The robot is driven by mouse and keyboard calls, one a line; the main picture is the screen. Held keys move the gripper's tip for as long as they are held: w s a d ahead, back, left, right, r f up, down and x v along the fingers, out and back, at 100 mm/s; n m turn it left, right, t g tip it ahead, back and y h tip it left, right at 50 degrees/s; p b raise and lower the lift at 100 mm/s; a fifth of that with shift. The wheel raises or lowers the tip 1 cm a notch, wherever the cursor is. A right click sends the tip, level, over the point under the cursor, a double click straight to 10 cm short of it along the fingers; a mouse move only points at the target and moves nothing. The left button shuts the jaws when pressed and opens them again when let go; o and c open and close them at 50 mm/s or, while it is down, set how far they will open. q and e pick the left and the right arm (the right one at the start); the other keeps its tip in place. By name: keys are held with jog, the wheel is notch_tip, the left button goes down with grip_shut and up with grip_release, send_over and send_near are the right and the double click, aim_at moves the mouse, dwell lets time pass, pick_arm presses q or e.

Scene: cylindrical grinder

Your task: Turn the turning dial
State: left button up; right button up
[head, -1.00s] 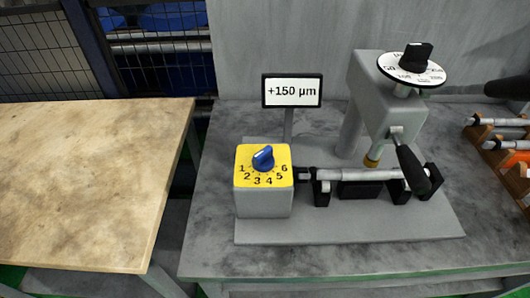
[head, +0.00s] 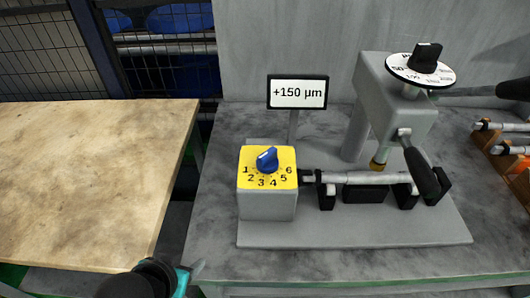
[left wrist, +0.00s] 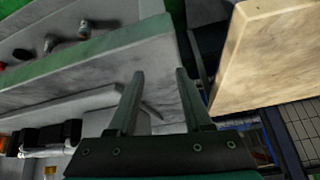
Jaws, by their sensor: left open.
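A blue knob (head: 267,159) sits on a yellow dial face (head: 250,180) numbered 1 to 6, on top of a grey block. A black knob (head: 426,57) stands on a white marked disc (head: 405,72) at the top of the grey machine. The display (head: 298,92) reads +150 µm. My left gripper is partly in the head view at the bottom edge, in front of and below the yellow dial, well apart from it. In the left wrist view its two fingers (left wrist: 160,75) are apart with nothing held between them. My right gripper is not in view.
A shaft (head: 365,178) lies in black supports right of the yellow dial, below a dark lever handle (head: 421,172). A rack of shafts (head: 508,150) stands at the right. A wooden table (head: 80,180) is at the left, with a gap before the grey bench (head: 340,262).

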aim_at(259, 161)
pick_arm(q)
jog(key=w+r+t+h, duration=0.1)
jog(key=w, duration=0.1)
jog(key=w+d+r+m+t+h, duration=0.1)
jog(key=w+r+t, duration=0.1)
jog(key=w, duration=0.1)
jog(key=w+d+r+t, duration=0.1)
jog(key=w+t, duration=0.1)
jog(key=shift+w+d+r+m+h, duration=0.1)
jog(key=shift+w+r+m+h, duration=0.05)
jog(key=shift+w+m+h, duration=0.25)
jog(key=d+r+m+t+h, duration=0.1)
jog(key=d+r+m+h, duration=0.3)
jog(key=r+h, duration=0.45)
jog(key=shift+m+h, duration=0.4)
jog(key=shift+h, duration=0.05)
jog(key=x, duration=0.5)
jog(key=b+x, duration=0.1)
jog(key=x, duration=0.8)
jog(key=shift+w+d+f+b, duration=0.1)
jog(key=shift+w+f+b, duration=0.2)
jog(key=shift+w+f, duration=0.2)
grip_shut()
